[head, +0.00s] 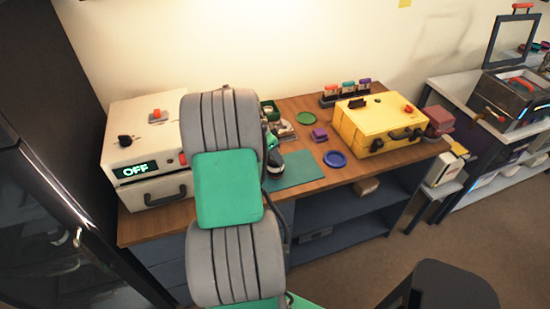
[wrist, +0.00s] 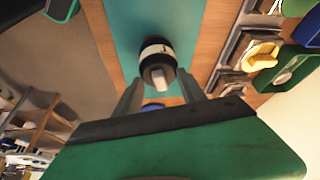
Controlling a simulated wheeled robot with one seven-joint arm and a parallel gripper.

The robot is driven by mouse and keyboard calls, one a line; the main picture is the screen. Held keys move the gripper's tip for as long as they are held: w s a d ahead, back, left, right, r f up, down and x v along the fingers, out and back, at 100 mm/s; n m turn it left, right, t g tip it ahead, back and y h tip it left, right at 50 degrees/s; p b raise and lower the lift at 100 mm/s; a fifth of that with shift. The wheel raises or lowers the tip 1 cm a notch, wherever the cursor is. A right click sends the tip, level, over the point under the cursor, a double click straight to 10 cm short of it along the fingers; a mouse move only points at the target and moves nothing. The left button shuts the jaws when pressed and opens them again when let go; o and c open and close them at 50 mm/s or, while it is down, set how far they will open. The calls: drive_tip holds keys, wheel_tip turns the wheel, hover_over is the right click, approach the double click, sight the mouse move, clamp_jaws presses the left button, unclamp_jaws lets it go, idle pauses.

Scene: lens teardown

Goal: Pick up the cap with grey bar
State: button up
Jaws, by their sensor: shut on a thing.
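The cap with grey bar (wrist: 157,75) is in the middle of the wrist view, a dark round piece with a pale grey bar facing the camera. It sits at the near end of a black cylinder with a white band (wrist: 156,49), over the teal mat (wrist: 128,22). My gripper (wrist: 160,90) has a finger on each side of the cap and is shut on it. In the head view the dark cylinder (head: 275,165) shows at the teal mat (head: 298,172), beside my arm. My arm hides most of the gripper there. I cannot tell whether the cap is apart from the cylinder.
A white box with an OFF display (head: 135,169) stands left, a yellow case (head: 372,128) right. A blue dish (head: 335,159), purple block (head: 319,134) and green dish (head: 306,118) lie near the mat. A rack (head: 330,101) stands behind. The wrist view shows a tray with a yellow piece (wrist: 262,55).

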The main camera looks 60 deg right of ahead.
drive_tip(key=c, duration=0.6)
drive_tip(key=shift+r, duration=0.15)
drive_tip(key=shift+c, duration=0.2)
